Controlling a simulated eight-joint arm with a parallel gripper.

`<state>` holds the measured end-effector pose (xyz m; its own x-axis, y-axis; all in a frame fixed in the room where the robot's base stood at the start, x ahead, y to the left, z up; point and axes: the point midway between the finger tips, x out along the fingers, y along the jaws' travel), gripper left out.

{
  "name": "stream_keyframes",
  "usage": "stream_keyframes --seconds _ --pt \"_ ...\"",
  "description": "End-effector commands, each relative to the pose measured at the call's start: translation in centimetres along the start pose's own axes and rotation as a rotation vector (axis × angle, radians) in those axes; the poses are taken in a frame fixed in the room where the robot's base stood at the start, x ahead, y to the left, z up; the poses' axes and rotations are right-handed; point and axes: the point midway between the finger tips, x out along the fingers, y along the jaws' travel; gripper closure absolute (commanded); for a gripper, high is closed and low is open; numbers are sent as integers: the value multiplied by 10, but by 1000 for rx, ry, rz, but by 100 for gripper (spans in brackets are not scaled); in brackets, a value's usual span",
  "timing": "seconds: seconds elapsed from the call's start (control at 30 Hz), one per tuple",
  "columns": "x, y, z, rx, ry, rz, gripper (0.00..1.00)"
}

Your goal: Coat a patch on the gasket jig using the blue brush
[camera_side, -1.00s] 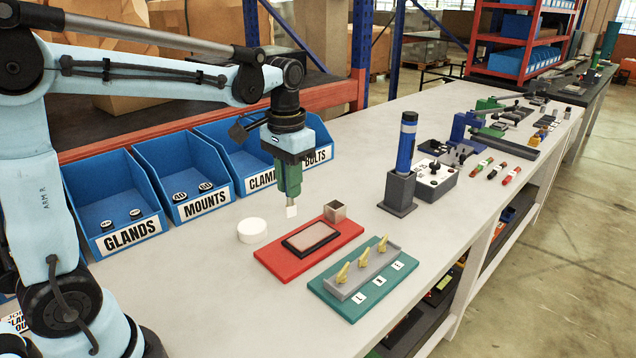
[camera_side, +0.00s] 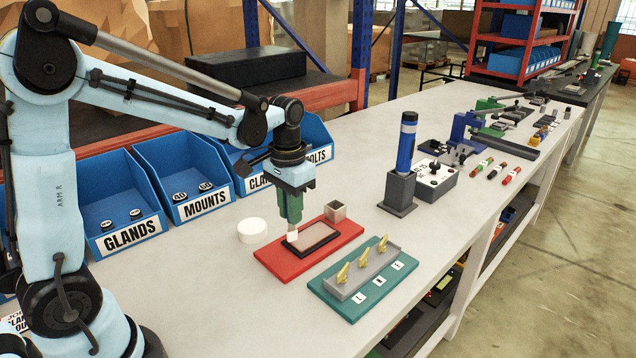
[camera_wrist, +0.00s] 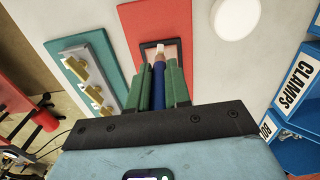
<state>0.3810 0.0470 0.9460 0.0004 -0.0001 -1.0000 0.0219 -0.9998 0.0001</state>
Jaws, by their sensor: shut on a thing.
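The gasket jig is a red plate (camera_side: 345,235) with a black-framed pinkish patch (camera_side: 317,236); the wrist view shows the plate (camera_wrist: 137,30) too. My gripper (camera_side: 291,218), with green fingers, is shut on the blue brush (camera_wrist: 158,85) and points down over the jig. The brush's white tip (camera_side: 292,236) is at the left end of the framed patch in the side view, at or just above its surface; I cannot tell if it touches. In the side view my fingers hide the handle.
A small open metal cup (camera_side: 335,210) stands at the plate's back corner. A white round disc (camera_side: 252,231) lies left of the plate. A teal fixture with yellow clamps (camera_side: 362,276) is in front. Blue bins (camera_side: 187,175) stand behind. A blue cylinder (camera_side: 405,148) stands in a grey block.

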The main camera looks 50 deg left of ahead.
Motion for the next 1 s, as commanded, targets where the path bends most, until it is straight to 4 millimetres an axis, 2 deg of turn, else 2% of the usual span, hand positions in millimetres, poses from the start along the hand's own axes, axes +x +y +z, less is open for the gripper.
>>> stream_keyframes --seconds 0.13,1.0 --pt "19 0 0 0 0 0 100" --pt "19 2 -80 0 0 0 100"
